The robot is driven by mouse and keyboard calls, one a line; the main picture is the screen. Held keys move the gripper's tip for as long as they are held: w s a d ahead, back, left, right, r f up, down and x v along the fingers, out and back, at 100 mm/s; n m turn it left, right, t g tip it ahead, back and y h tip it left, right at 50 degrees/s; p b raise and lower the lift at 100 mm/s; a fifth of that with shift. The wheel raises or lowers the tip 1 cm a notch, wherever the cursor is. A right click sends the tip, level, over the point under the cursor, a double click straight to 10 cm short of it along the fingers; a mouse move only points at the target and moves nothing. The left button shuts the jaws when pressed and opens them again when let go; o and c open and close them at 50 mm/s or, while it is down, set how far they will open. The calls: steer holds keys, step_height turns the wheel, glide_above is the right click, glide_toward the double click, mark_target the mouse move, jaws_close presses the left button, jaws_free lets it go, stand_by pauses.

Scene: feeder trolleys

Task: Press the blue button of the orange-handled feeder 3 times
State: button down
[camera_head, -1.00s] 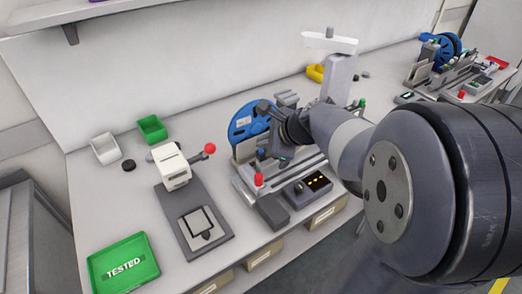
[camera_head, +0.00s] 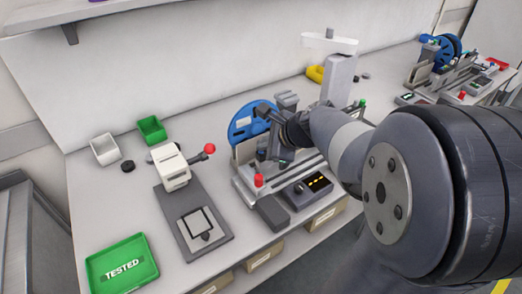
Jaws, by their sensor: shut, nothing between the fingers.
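The nearer feeder (camera_head: 243,184) stands on the bench in the middle of the head view, with a blue reel (camera_head: 240,124) at its back and a red knob (camera_head: 259,180) at its front left. My gripper (camera_head: 273,153) is shut and empty, low over the middle of this feeder. I cannot tell whether it touches. The gripper and wrist cover part of the feeder. I cannot make out an orange handle or clearly see the blue button. A second feeder (camera_head: 441,78) with a blue reel stands far right; its handle colour is too small to tell.
A dark box with a lit orange display (camera_head: 318,184) sits at the nearer feeder's front. To the left are a press with a red-tipped lever (camera_head: 171,167), a green TESTED tray (camera_head: 123,265) and white (camera_head: 105,150) and green (camera_head: 152,130) bins. A grey post (camera_head: 339,80) rises behind my wrist.

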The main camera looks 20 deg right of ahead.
mark_target(264, 154)
steer(key=shift+r+p, duration=0.75)
step_height(264, 154, up, 5)
steer(key=p, duration=0.4)
steer(key=shift+p, duration=0.3)
steer(key=shift+a, duration=0.1)
stand_by(0.4)
